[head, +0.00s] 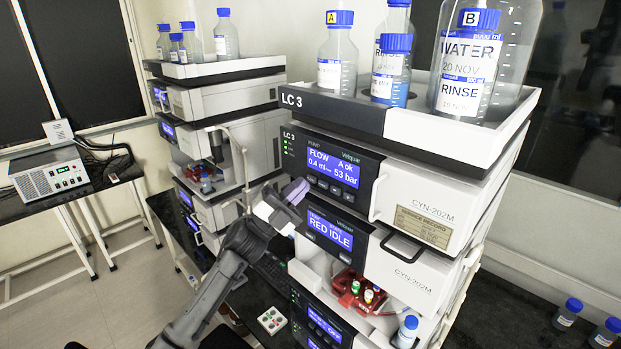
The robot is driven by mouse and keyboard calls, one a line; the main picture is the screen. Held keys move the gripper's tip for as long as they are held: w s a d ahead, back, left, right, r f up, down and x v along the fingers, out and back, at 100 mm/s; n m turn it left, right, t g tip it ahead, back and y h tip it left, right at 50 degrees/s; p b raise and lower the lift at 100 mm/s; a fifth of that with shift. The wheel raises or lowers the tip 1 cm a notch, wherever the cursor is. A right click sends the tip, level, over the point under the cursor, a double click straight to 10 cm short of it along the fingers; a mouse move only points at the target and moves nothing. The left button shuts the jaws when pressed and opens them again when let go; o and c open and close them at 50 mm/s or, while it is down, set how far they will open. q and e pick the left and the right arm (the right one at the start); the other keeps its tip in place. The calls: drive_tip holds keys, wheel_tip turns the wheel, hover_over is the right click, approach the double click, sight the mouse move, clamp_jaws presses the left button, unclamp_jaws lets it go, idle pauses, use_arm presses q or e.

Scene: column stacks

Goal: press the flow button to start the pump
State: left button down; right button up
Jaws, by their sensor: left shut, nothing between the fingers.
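The LC 3 pump module (365,200) is near the top of the nearer column stack. My left gripper (297,190) is shut and empty. Its tips are at the left end of the button row, in front of the panel's lower left. I cannot tell whether they touch it. My right gripper is out of view.
Below is a module whose screen (330,231) reads RED IDLE, then an open bay with a red vial rack (357,291). Bottles stand in the top tray (415,125). Another stack (225,95) is behind left. A small white button box (271,320) lies on the bench.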

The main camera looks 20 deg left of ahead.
use_arm(q)
drive_tip(key=shift+s+a, duration=0.15)
drive_tip(key=shift+s, duration=0.05)
drive_tip(key=s+a, duration=0.1)
drive_tip(key=s, duration=0.1)
drive_tip(key=s+a+p, duration=0.1)
drive_tip(key=s, duration=0.1)
drive_tip(key=shift+s+a, duration=0.1)
drive_tip(key=shift+a, duration=0.05)
idle(0.4)
idle(0.4)
idle(0.8)
idle(0.7)
idle(0.5)
